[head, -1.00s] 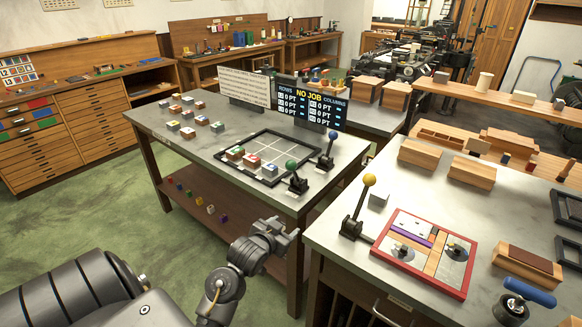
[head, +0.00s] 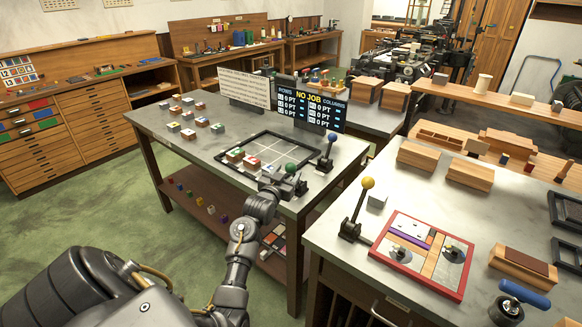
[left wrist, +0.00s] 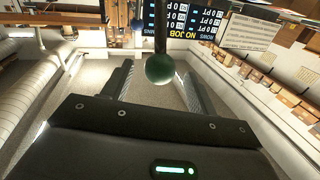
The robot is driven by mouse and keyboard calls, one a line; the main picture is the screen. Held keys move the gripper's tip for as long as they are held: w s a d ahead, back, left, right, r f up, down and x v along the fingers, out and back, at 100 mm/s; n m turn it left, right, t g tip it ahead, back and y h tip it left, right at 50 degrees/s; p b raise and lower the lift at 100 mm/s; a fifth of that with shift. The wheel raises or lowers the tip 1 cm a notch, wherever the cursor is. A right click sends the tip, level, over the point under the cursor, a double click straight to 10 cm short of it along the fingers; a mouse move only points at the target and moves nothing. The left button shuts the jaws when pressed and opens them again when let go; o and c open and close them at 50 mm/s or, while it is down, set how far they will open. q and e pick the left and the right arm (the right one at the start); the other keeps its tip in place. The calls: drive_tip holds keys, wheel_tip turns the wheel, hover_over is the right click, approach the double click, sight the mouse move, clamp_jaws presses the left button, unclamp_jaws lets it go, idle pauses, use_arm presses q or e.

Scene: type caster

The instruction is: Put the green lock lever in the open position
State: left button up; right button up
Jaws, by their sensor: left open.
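The green lock lever (head: 291,167) stands at the near right corner of the black frame on the middle table. Its green ball knob also shows in the left wrist view (left wrist: 160,68), hanging from a dark rod in that upside-down picture. My left gripper (head: 283,184) is at the lever and covers its lower part and base in the head view. In the left wrist view its two fingers stand apart, with the knob between them in the picture. I cannot tell whether either finger touches the lever. My right gripper is not in view.
A blue-knobbed lever (head: 328,152) stands just right of the green one. A yellow-knobbed lever (head: 355,208) stands on the right table. The black frame (head: 240,178) holds several small blocks. A "NO JOB" board (head: 310,105) stands behind it.

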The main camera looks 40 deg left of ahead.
use_arm(q)
drive_tip(key=shift+x, duration=1.55)
